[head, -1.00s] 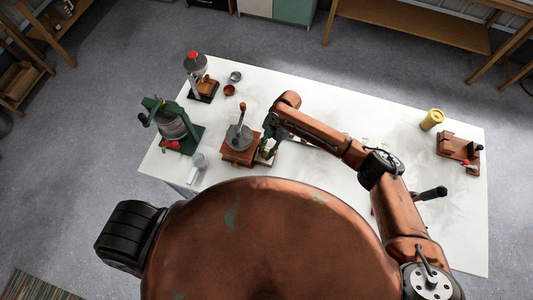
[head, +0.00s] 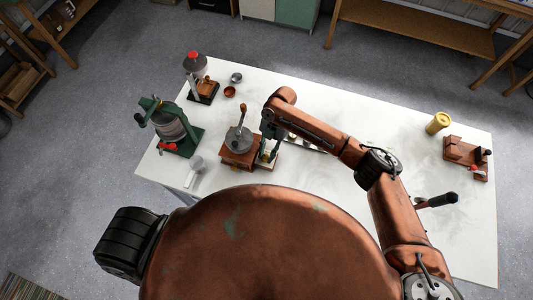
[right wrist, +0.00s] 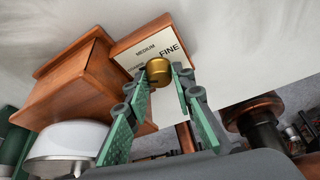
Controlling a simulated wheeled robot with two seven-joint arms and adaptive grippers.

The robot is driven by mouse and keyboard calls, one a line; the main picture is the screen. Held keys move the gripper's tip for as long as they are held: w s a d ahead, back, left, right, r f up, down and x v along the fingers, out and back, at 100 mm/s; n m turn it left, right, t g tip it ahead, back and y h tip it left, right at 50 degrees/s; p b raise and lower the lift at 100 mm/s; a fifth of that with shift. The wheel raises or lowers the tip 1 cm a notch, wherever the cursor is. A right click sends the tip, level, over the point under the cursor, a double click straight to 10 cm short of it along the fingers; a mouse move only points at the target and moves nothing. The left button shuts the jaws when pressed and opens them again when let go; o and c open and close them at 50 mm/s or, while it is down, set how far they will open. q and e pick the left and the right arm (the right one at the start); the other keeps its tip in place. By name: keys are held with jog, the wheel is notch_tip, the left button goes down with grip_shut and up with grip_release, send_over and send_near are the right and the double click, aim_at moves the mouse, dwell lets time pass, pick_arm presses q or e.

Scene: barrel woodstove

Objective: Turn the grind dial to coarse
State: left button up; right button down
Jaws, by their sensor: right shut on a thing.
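The wooden hand grinder (head: 238,151) with a grey hopper stands on the white table; its wooden box also shows in the right wrist view (right wrist: 72,80). A small wooden block beside it carries a pale label plate (right wrist: 150,50) reading MEDIUM and FINE; another word is mostly hidden behind a finger. The brass grind dial (right wrist: 158,70) sits at the plate's lower edge. My right gripper (right wrist: 158,78), with green pads, is shut on the dial. In the head view my right gripper (head: 269,150) is at the grinder's right side. I cannot tell where the dial points. My left gripper is not in view.
A green cast device (head: 172,130) and a red-topped grinder (head: 198,72) stand to the left. Small cups (head: 230,91) are behind. A yellow cylinder (head: 438,122) and a wooden stand (head: 466,155) are at the far right. The table (head: 340,115) between is largely clear.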

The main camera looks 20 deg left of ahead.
jog(key=c, duration=1.7)
grip_release()
jog(key=shift+o, duration=0.2)
jog(key=shift+r, duration=0.15)
jog(key=v, duration=0.7)
jog(key=shift+w+r, duration=0.25)
